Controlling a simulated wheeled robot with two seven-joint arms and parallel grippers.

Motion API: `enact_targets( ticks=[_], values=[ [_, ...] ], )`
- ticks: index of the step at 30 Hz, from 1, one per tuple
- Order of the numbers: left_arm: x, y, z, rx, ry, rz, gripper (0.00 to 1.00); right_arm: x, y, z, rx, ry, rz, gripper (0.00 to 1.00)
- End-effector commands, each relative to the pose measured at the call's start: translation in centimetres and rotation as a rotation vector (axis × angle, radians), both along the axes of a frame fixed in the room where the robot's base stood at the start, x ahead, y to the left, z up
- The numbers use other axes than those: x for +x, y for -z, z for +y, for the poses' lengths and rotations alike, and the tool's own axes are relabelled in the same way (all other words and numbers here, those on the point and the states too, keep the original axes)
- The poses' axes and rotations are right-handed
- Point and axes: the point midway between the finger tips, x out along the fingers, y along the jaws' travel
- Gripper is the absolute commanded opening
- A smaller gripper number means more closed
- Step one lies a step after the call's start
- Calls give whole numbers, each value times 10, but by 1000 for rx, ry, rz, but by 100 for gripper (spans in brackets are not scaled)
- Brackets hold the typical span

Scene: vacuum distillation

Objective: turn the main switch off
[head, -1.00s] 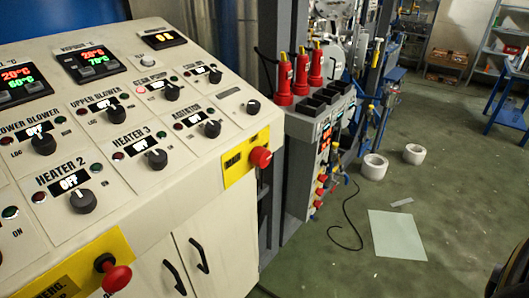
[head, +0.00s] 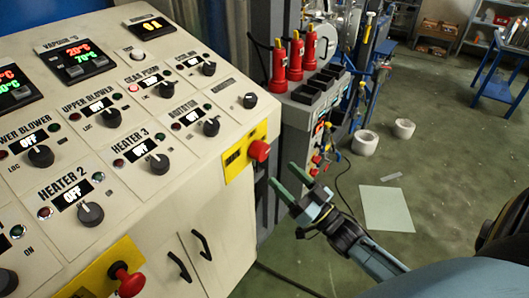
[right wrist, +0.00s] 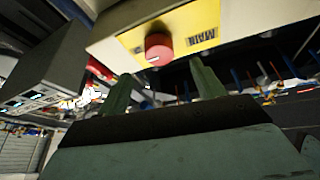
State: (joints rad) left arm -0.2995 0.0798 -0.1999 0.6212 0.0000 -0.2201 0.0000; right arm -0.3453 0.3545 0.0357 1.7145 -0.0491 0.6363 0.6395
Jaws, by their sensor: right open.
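The main switch (head: 260,150) is a red knob on a yellow plate at the right end of the control panel's front edge. In the right wrist view the red knob (right wrist: 158,48) sits ahead, beside the printed word MAIN. My right gripper (head: 283,178) is open and empty, just below and to the right of the knob and apart from it. Its two green fingers show in the right wrist view (right wrist: 160,88), with the knob beyond them and between their lines. My left gripper is out of view.
The sloped control panel (head: 140,85) carries several black knobs and displays. Another red knob (head: 127,282) is on a yellow plate at lower left. Cabinet handles (head: 201,243) stick out below. A grey unit with red cylinders (head: 295,60) stands behind. The floor at right is mostly clear.

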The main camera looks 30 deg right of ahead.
Motion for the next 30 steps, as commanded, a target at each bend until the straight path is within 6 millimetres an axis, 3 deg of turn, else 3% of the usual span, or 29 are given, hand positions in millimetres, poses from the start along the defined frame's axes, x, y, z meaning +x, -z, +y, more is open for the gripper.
enact_targets(
  ticks=[6, 12, 24, 30],
  values=[
    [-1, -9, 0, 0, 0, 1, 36, 42, -19, 11, 0, 2, -2, 68],
    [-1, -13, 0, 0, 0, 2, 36, 65, -28, 18, 0, 1, 0, 68],
    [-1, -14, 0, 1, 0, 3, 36, 73, -30, 20, -1, 2, 3, 68],
    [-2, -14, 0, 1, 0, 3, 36, 73, -30, 20, -1, 2, 3, 44]
  ],
)
